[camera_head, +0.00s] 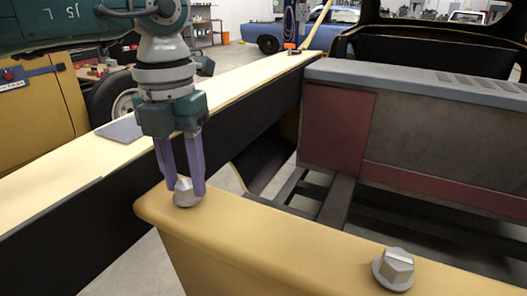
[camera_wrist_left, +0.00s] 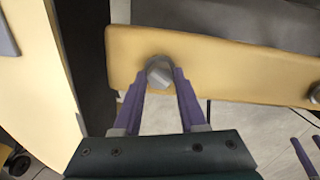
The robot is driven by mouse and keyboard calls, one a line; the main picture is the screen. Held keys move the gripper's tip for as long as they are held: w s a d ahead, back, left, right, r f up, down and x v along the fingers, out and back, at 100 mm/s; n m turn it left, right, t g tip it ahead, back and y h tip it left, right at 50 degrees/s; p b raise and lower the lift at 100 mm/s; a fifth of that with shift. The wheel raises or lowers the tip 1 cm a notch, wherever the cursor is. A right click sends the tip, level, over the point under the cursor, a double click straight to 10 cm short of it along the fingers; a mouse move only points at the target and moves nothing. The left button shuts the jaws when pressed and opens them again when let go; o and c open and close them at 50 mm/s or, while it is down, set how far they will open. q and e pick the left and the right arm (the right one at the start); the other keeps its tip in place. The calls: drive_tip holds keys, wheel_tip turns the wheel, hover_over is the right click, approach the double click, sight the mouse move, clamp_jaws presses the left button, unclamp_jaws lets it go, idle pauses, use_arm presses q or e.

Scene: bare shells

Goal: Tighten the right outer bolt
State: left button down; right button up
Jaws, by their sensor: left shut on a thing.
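A grey hex-headed bolt (camera_head: 186,193) with a round flange stands at the left end of the yellow beam (camera_head: 290,240). My left gripper (camera_head: 188,186) points down over it with its purple fingers shut on the bolt's head, one on each side. The left wrist view shows the same bolt (camera_wrist_left: 160,73) between the fingertips (camera_wrist_left: 154,76). A second bolt (camera_head: 396,268) stands free on the beam further right. It shows partly at the right edge of the left wrist view (camera_wrist_left: 316,95). My right gripper (camera_wrist_left: 308,152) shows only there, cut off, its fingers apart and empty.
A long cream-topped rail (camera_head: 60,200) with a black side runs behind the gripper, with a grey plate (camera_head: 120,129) on it. A large grey and dark red box (camera_head: 400,130) fills the back right. Dark frame bars (camera_head: 336,205) lie between it and the beam.

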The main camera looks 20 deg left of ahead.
use_arm(q)
drive_tip(key=m+b, duration=0.2)
drive_tip(key=m, duration=0.2)
drive_tip(key=shift+m, duration=0.3)
drive_tip(key=m+b, duration=0.1)
drive_tip(key=m, duration=0.2)
drive_tip(key=shift+r+m, duration=0.1)
drive_tip(key=shift+m, duration=0.3)
drive_tip(key=m+b, duration=0.2)
drive_tip(key=m, duration=0.1)
drive_tip(key=shift+m, duration=0.3)
drive_tip(key=m+b, duration=0.1)
drive_tip(key=m, duration=0.2)
drive_tip(key=shift+m, duration=0.3)
drive_tip(key=m+b, duration=0.1)
drive_tip(key=m, duration=0.2)
drive_tip(key=shift+d+m, duration=0.1)
drive_tip(key=shift+m, duration=0.2)
drive_tip(key=m+b, duration=0.1)
drive_tip(key=m, duration=0.2)
drive_tip(key=shift+m, duration=0.3)
drive_tip(key=m, duration=0.3)
drive_tip(key=shift+m+b, duration=0.3)
drive_tip(key=shift+b, duration=0.1)
drive_tip(key=shift+r+m, duration=0.1)
drive_tip(key=shift+m, duration=1.8)
